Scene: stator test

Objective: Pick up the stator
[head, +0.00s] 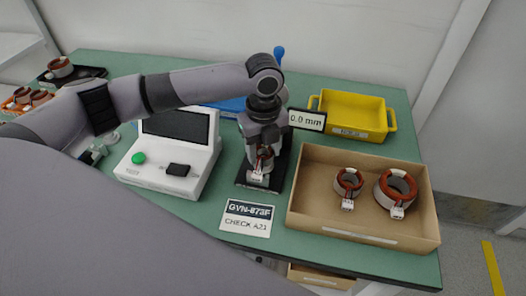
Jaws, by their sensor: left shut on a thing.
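My left gripper (263,148) points down over a black fixture plate (280,180) in the middle of the table. It is shut on a stator (263,163), of which a small part with reddish windings and a white connector shows under the fingers. The gripper hides most of this stator, and I cannot tell whether it touches the plate. Two more stators with red-brown windings and white connectors, a smaller one (348,183) and a larger one (395,187), sit in the cardboard box at right. My right gripper is not in view.
The cardboard box (362,238) stands right of the plate, with a yellow bin (352,110) behind it. A white tester (162,178) with a green button stands left. A sign (247,218) lies in front. A 0.0 mm display (307,120) is close beside my gripper.

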